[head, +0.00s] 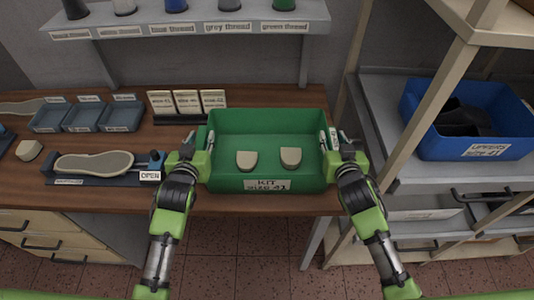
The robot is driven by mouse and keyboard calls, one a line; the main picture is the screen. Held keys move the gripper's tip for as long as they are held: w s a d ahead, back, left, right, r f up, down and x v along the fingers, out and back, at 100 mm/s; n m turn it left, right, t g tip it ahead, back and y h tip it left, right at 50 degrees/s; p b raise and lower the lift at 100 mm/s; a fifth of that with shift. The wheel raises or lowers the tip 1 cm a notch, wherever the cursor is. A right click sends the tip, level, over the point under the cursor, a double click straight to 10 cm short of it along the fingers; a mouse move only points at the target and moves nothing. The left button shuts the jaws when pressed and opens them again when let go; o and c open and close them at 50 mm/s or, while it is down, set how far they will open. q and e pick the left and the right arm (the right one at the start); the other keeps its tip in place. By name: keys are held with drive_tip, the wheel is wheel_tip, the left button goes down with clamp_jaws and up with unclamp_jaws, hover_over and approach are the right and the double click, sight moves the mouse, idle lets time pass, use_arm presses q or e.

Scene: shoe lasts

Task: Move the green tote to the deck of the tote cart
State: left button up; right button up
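The green tote (268,122) sits upright at the right end of the wooden workbench, with a label reading KIT size 41 on its front. Whether the fingers are closed on the walls is too small to tell. I cannot make out the tote cart or its deck for certain.
A blue tote (484,151) with dark contents stands on the grey rack shelf (372,88) at right. A pale rack post (431,104) rises between it and the green tote. A fixture with a sole (94,163), blue trays (83,118) and cards (187,102) lie left. A thread shelf (190,20) hangs behind.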

use_arm(q)
clamp_jaws()
use_arm(e)
clamp_jaws()
use_arm(q)
drive_tip(key=shift+r, duration=0.2)
use_arm(e)
drive_tip(key=shift+r, duration=0.2)
